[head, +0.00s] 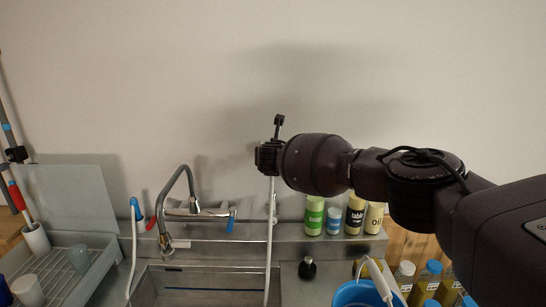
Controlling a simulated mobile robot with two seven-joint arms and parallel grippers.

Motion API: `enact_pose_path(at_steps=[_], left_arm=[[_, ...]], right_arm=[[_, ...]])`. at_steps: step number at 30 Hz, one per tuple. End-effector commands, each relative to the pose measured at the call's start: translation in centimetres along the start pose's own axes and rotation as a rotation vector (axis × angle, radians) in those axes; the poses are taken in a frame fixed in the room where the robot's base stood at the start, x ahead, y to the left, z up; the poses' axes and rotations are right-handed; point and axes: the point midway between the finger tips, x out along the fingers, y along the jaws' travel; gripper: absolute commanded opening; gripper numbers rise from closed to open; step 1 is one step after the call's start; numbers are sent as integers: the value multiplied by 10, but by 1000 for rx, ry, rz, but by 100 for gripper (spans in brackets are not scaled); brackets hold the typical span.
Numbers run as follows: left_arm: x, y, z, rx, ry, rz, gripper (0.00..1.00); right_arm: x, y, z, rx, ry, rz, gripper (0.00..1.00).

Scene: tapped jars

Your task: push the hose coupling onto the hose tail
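My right gripper (268,157) is raised in front of the back wall, above and to the right of the grey swan-neck tap (179,207). The gripper is small and dark, and I cannot tell whether its fingers are open or shut. A thin white hose (269,235) runs straight down from just under the gripper into the sink; its top end is hidden, so I cannot tell whether it is held. Another white hose (132,255) with a blue end (136,208) stands left of the tap. I cannot clearly make out the coupling or the hose tail. My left gripper is not in view.
A steel sink (205,280) lies below. A dark small bottle (308,268) and a blue bucket (355,293) stand to its right. Several jars (333,220) line the back ledge. A rack with cups (80,257) is at left. The wall space above the tap is clear.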

Motion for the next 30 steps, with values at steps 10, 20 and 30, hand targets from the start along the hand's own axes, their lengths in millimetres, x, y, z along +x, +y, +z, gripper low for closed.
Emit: enact_pose_path(at_steps=[10, 20, 30], left_arm=[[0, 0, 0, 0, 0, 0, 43], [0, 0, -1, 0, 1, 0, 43], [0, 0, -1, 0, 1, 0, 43]], right_arm=[[-1, -3, -1, 1, 1, -5, 5], [-4, -2, -4, 1, 4, -5, 5], [-7, -2, -5, 0, 4, -4, 5]])
